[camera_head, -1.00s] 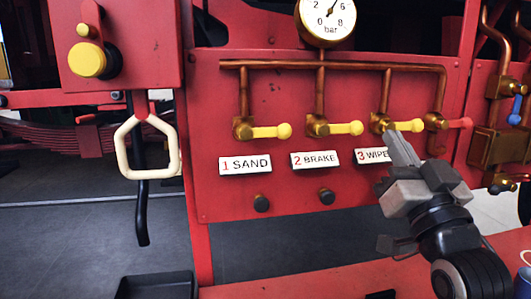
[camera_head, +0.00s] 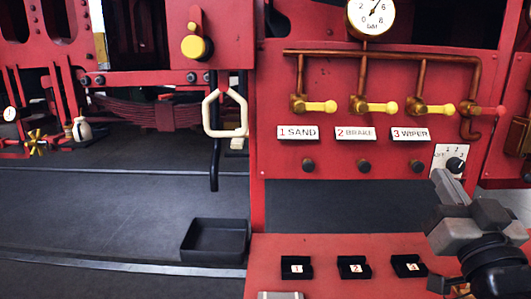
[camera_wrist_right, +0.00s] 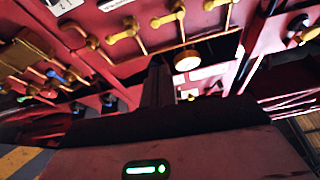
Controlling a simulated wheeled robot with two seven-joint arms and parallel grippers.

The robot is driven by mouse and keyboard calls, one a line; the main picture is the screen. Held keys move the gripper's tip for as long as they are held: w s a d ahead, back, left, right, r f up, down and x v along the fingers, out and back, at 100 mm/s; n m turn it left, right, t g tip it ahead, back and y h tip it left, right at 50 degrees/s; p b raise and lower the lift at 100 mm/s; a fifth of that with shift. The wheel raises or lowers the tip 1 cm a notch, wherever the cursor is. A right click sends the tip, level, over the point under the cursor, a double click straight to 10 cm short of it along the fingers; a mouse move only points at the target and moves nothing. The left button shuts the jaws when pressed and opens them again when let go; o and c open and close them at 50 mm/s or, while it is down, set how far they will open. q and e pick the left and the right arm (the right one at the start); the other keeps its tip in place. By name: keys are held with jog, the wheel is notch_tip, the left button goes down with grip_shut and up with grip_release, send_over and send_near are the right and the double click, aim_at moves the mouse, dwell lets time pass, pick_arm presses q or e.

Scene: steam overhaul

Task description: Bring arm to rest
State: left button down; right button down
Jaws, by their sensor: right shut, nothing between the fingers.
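My right gripper (camera_head: 442,182) is at the lower right of the head view, with its grey fingers closed together and nothing between them. Its tips are in front of the red panel (camera_head: 340,88), overlapping the lower edge of the white dial plate with a black knob (camera_head: 455,164). I cannot tell whether they touch it. Three yellow valve levers stand level above the SAND (camera_head: 298,132), BRAKE (camera_head: 355,133) and WIPER (camera_head: 411,134) labels, left of a red lever (camera_head: 490,112). My left gripper is not in view.
A red ledge (camera_head: 335,250) below the panel holds three small black trays numbered 1 to 3. A larger black tray (camera_head: 186,246) lies further left. A cream ring handle (camera_head: 240,130) hangs at mid-left. The wrist view shows the valves tilted, with a round gauge (camera_wrist_right: 187,60).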

jog(key=s+a+f+n+g+y, duration=0.1)
jog(key=a+f+g+y, duration=0.2)
jog(key=f, duration=0.9)
jog(key=s+a+f+n+g, duration=0.2)
jog(key=a+f+g, duration=0.15)
jog(key=f, duration=0.95)
jog(key=s+a+f+g+y, duration=0.1)
jog(key=s+a+f+g, duration=0.1)
jog(key=s+f, duration=0.4)
jog(key=s+a+f+n+g, duration=0.1)
jog(key=s+a+f+g, duration=0.2)
jog(key=f, duration=0.7)
jog(key=s+a, duration=0.2)
jog(key=s, duration=0.1)
jog(key=shift+s+a+f+n+y, duration=0.2)
jog(key=shift+a+n+y, duration=0.1)
jog(key=shift+y, duration=0.1)
jog(key=shift+d, duration=0.1)
